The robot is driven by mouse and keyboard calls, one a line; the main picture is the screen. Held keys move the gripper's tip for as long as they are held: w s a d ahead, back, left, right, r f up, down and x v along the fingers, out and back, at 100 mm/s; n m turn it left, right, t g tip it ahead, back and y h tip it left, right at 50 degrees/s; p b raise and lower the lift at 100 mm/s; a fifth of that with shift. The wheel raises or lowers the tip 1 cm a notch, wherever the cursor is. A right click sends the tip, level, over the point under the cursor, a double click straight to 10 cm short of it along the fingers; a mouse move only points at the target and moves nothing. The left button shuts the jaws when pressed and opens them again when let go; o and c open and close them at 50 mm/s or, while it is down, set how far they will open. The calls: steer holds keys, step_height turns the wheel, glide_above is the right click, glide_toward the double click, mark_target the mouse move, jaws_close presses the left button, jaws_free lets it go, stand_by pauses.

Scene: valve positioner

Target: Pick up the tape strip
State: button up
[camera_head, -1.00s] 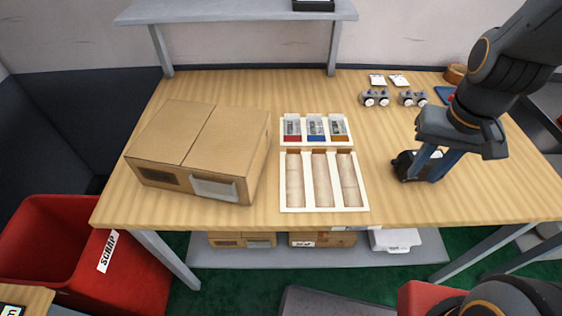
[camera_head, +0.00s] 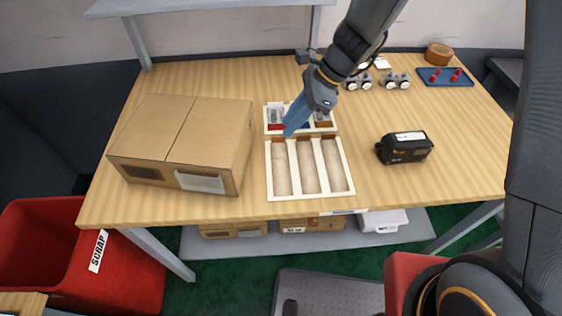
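My gripper (camera_head: 292,126) is over the small three-part tray (camera_head: 267,107), its blue fingers pointing down and left, covering part of the middle compartment. From this side the fingers overlap, so I cannot tell if they are open or shut, or touch anything. A red item with a clear top (camera_head: 276,116) lies in the left compartment, a blue one (camera_head: 304,125) shows partly beside the fingers, and a brown one (camera_head: 323,117) is in the right. I cannot make out a tape strip for certain. A black device with a white label (camera_head: 404,148) stands on the right of the table.
An empty three-slot tray (camera_head: 272,196) adjoins the small tray in front. A closed cardboard box (camera_head: 185,140) stands left. Small wheeled gauges (camera_head: 394,81), a blue mat with red pieces (camera_head: 446,77) and a round brown object (camera_head: 439,54) are behind. A red SCRAP bin (camera_head: 120,265) is lower left.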

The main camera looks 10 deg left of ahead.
steer(key=p+x, duration=0.1)
steer(key=x, duration=0.4)
steer(key=shift+s, duration=0.1)
jaws_close()
